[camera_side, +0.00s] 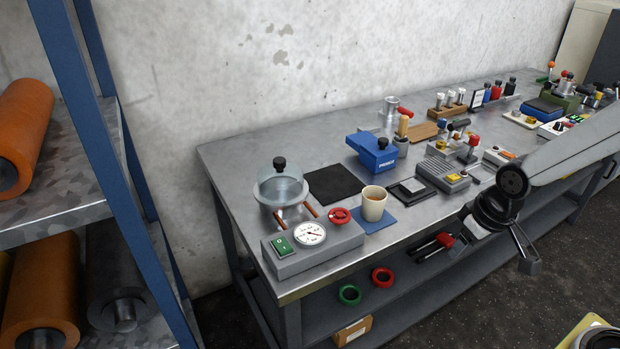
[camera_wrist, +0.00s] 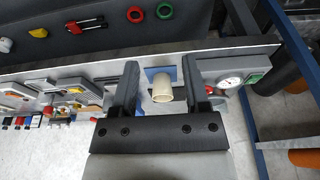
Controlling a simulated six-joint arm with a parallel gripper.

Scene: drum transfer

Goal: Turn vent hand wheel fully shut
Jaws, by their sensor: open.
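The vent hand wheel (camera_side: 340,216) is a small red wheel at the right end of a grey gauge box (camera_side: 325,250) near the table's front edge. In the wrist view a bit of the red wheel (camera_wrist: 209,90) shows beside the right finger, which partly covers it. The box carries a round white gauge (camera_side: 309,232) and a green switch (camera_side: 282,246). My gripper (camera_side: 495,252) is open and empty, off the table's front edge, well to the right of the wheel. Its two fingers (camera_wrist: 160,66) also show in the wrist view.
A clear-domed vessel (camera_side: 282,190) stands behind the box. A blue box (camera_side: 371,151) and several devices lie further right. A black mat (camera_side: 336,184) is bare.

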